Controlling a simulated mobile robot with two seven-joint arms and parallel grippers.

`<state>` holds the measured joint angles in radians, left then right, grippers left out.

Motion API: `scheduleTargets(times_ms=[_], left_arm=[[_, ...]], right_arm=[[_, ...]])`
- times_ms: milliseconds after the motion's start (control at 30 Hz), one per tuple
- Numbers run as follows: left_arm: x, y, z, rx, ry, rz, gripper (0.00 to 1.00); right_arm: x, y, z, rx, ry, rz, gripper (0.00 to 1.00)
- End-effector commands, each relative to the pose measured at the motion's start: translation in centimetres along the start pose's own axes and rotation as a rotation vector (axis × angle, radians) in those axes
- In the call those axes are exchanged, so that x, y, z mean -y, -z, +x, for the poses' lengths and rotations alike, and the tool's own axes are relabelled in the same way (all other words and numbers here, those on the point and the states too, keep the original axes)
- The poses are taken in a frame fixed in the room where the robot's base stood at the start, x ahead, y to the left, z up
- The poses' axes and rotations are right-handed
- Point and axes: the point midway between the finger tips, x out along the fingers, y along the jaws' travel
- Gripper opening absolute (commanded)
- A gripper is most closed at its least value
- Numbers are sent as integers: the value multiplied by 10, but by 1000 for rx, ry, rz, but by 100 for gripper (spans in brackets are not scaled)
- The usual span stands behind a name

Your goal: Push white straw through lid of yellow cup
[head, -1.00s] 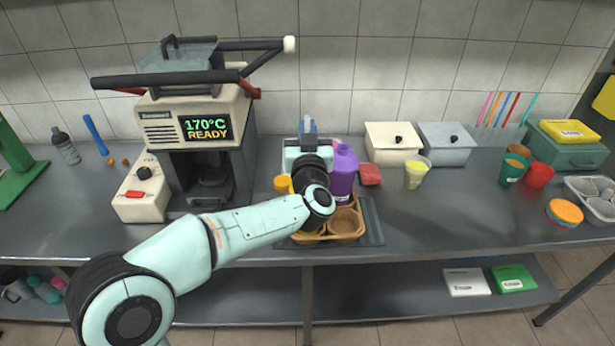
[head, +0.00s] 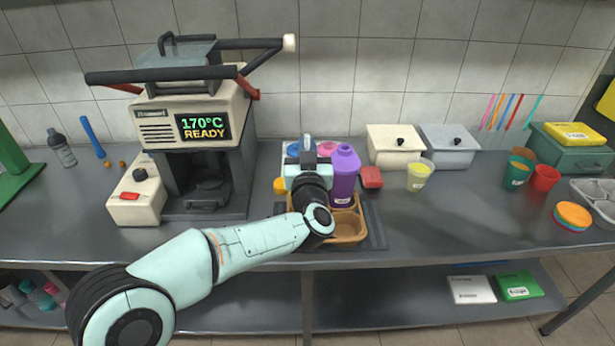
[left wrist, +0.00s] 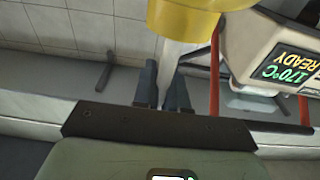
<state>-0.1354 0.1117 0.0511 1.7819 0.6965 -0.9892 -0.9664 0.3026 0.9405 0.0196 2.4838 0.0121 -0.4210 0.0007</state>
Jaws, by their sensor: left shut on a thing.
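My left gripper (head: 307,150) is over the brown cup tray (head: 349,232), and its fingertips are largely hidden in the head view. In the left wrist view its two dark fingers (left wrist: 161,92) are shut on a pale white shaft (left wrist: 171,62), which looks like the white straw. The shaft meets a round yellow thing (left wrist: 184,18) at the top of that view. A small yellow part (head: 280,186) shows left of my wrist in the head view. A pale yellow cup (head: 419,176) stands apart to the right. No straw entering a lid can be seen. My right gripper is not in view.
A purple bottle (head: 344,174) stands close to the right of my wrist. The hot press (head: 190,115) is on the left. Two lidded boxes (head: 396,147) and colored straws (head: 500,110) are along the wall.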

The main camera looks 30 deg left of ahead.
Motion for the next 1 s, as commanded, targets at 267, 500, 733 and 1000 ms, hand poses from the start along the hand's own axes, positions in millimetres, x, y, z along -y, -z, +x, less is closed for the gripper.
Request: scheduleTargets(times_ms=[267, 500, 733, 1000], left_arm=[[0, -16, -2, 1, 1, 1, 0], [0, -23, -2, 0, 1, 1, 0], [0, -23, -2, 0, 1, 0, 0], [0, -23, -2, 0, 1, 0, 42]], right_arm=[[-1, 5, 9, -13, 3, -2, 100], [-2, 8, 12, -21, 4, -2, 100], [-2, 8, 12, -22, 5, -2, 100], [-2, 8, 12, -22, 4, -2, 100]])
